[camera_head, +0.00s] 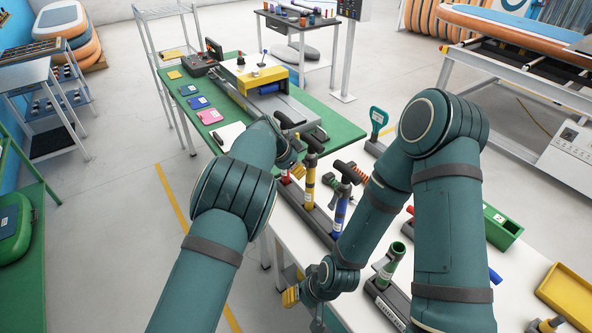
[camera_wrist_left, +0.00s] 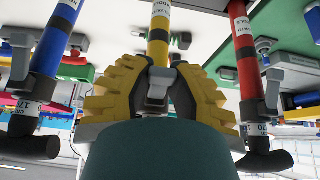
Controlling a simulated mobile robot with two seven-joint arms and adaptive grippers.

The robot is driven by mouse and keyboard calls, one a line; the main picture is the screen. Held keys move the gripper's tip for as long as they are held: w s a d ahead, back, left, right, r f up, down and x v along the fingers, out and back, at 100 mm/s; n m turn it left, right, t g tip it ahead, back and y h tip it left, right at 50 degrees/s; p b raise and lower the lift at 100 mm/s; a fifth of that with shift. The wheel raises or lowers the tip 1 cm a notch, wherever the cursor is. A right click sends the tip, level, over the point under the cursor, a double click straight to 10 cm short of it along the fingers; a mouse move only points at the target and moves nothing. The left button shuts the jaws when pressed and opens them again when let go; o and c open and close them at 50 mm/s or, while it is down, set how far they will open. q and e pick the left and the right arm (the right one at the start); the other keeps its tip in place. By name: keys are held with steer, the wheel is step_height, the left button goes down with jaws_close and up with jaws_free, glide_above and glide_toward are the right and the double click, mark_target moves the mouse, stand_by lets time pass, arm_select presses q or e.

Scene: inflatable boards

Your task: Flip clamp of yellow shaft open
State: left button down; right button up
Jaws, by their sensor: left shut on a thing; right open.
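The yellow shaft (camera_head: 310,178) stands in a dark rack between a red shaft and a blue shaft, with a black handle on top. In the left wrist view, the yellow shaft (camera_wrist_left: 158,40) runs down between the yellow fingers of my left gripper (camera_wrist_left: 158,88). The fingers are shut around its grey clamp (camera_wrist_left: 157,92). The clamp's lever is partly hidden, so its exact angle is hard to tell. In the head view my left arm hides most of that gripper. My right gripper (camera_head: 303,306) is open and empty, low at the table's front edge, apart from the shafts.
The blue shaft (camera_head: 342,208) and red shaft (camera_head: 285,165) stand close on either side. A green cylinder (camera_head: 388,268) stands in a nearer holder. A green box (camera_head: 500,228) and a yellow bin (camera_head: 568,293) lie to the right. A green table (camera_head: 335,130) stands behind.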

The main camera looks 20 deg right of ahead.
arm_select(q)
steer(key=shift+r+g+y, duration=0.25)
steer(key=shift+g+y, duration=0.05)
steer(key=shift+y, duration=0.4)
steer(key=c, duration=0.8)
jaws_free()
steer(key=shift+a, duration=0.1)
steer(key=v, duration=1.2)
steer(key=shift+d+r, duration=0.1)
steer(key=shift+d, duration=0.15)
